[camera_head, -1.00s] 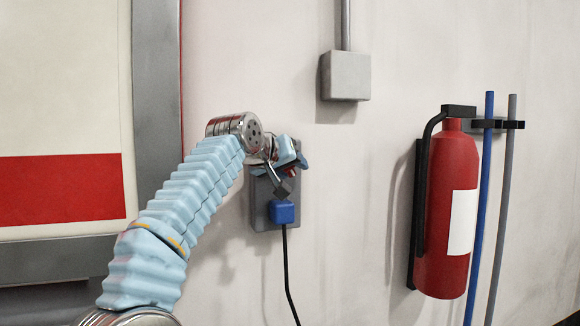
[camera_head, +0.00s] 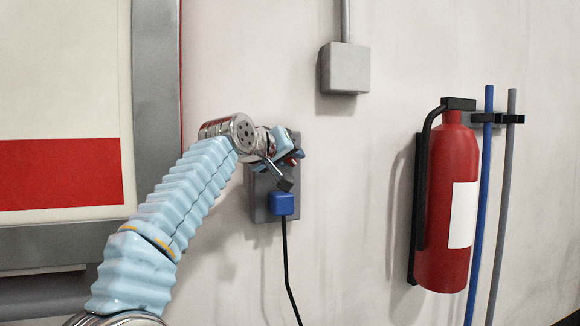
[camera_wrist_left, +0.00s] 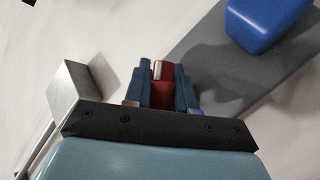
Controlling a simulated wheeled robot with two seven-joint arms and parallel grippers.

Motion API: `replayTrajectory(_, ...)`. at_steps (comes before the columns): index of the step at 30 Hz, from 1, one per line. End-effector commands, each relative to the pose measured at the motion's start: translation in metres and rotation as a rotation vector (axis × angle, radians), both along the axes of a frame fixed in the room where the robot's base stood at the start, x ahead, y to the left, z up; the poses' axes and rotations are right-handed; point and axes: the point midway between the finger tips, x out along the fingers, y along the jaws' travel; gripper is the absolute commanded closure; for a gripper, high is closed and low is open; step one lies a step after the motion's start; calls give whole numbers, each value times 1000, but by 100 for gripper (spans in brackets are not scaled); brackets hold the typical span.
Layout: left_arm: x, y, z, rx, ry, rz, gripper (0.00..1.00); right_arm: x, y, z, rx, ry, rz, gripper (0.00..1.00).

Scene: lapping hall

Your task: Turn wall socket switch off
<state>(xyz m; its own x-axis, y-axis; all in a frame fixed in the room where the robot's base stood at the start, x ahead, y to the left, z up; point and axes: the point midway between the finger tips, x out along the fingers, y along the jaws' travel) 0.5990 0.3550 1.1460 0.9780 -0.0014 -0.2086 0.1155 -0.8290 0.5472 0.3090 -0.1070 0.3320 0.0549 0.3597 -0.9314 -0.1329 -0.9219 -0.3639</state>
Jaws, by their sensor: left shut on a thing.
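The grey wall socket plate (camera_head: 262,207) is on the wall, with a blue plug (camera_head: 282,204) in its lower part and a black cord hanging down. My left gripper (camera_head: 289,158) is at the top of the plate, partly hiding it. In the left wrist view the gripper (camera_wrist_left: 161,88) has its two blue fingers closed on either side of a red switch (camera_wrist_left: 161,92). The plate (camera_wrist_left: 225,65) and plug (camera_wrist_left: 265,22) also show there. Whether the switch is on or off cannot be told. My right gripper is not in view.
A grey junction box (camera_head: 345,68) with a conduit is above right of the socket. A red fire extinguisher (camera_head: 447,220) hangs farther right, beside a blue pole (camera_head: 482,200) and a grey pole (camera_head: 505,200). A grey-framed panel (camera_head: 60,100) is at left.

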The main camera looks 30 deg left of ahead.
Motion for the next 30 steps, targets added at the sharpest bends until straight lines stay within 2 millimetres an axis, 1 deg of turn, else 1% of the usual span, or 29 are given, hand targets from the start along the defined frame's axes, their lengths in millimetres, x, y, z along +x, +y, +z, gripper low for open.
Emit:
replayTrajectory(1,-1,1,-7,-26,-31,1,100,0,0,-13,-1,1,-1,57)
replayTrajectory(3,-1,1,-6,-67,-81,1,100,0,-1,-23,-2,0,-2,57)
replayTrajectory(15,0,0,-1,-312,-365,1,100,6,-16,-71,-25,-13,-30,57)
replayTrajectory(21,-1,0,4,-418,-488,1,100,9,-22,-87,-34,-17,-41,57)
replayTrajectory(30,-1,1,8,-522,-610,0,100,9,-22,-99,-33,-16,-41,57)
